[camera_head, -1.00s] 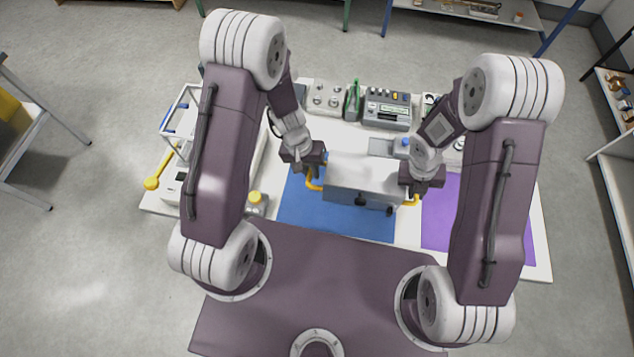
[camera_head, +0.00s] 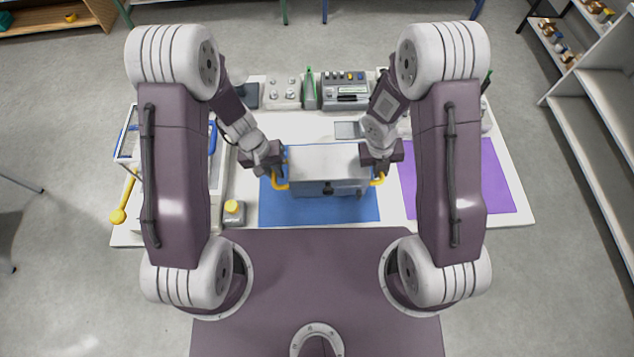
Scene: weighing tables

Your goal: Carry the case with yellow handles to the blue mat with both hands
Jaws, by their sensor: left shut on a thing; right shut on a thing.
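The grey case (camera_head: 328,162) with yellow handles is in the middle of the head view, over the far part of the blue mat (camera_head: 318,211). I cannot tell whether its underside touches the mat. My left gripper (camera_head: 275,180) is shut on the left yellow handle (camera_head: 279,186). My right gripper (camera_head: 379,176) is shut on the right yellow handle (camera_head: 378,182). The case looks level, and its front shows a dark latch (camera_head: 328,188). The mat's far part is hidden beneath the case.
A purple mat (camera_head: 470,182) lies to the right on the white table (camera_head: 515,217). A device with a yellow top (camera_head: 232,208) stands left of the blue mat. A grey instrument (camera_head: 345,92) and a balance with several weights (camera_head: 285,92) stand along the back.

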